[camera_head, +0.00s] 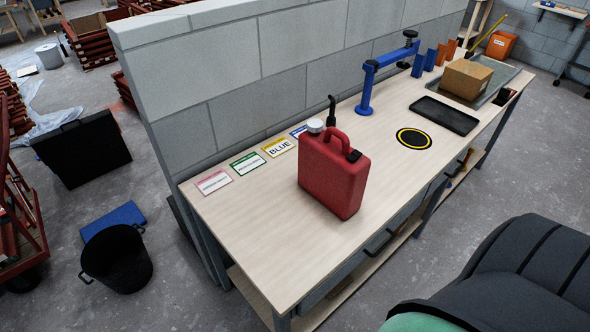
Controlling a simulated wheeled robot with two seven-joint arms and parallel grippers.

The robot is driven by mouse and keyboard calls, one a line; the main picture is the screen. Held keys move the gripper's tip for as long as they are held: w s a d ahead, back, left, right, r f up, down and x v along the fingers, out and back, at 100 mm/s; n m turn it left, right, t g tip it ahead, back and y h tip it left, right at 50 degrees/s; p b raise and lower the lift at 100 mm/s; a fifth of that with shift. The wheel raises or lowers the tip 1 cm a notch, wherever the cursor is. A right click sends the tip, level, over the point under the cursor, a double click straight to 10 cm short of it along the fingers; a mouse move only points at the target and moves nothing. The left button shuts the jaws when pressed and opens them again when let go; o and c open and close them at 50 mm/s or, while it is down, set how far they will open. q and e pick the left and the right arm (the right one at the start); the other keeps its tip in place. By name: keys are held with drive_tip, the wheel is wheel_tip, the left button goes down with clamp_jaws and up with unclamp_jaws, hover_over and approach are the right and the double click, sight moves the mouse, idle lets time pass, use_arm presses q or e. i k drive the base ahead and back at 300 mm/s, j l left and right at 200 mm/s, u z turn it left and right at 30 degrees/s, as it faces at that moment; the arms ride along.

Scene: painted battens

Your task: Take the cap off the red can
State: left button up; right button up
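The red can (335,180) stands upright on the wooden workbench (270,250), near its left end. It has a moulded handle on top. Neither of my grippers is in view, and nothing touches the can or the cap.
Coloured label cards (214,182) lie left of and behind the can, one reading BLUE. Right of it are a yellow-black ring (414,138), a black tray (444,115), a blue clamp-like stand (366,90) and a cardboard box (466,78). A block wall (240,70) backs the bench.

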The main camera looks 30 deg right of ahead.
sight(338, 183)
drive_tip(key=k+l+u, duration=0.15)
drive_tip(key=l, duration=0.3)
drive_tip(key=k+l+u, duration=0.15)
drive_tip(key=l, duration=0.3)
drive_tip(key=k+l+u, duration=0.15)
drive_tip(key=l, duration=0.3)
drive_tip(key=k+l+u, duration=0.15)
drive_tip(key=l, duration=0.25)
drive_tip(key=k+l+u, duration=0.15)
drive_tip(key=l, duration=0.25)
drive_tip(key=k+l+u, duration=0.15)
drive_tip(key=l, duration=0.2)
drive_tip(key=k, duration=0.05)
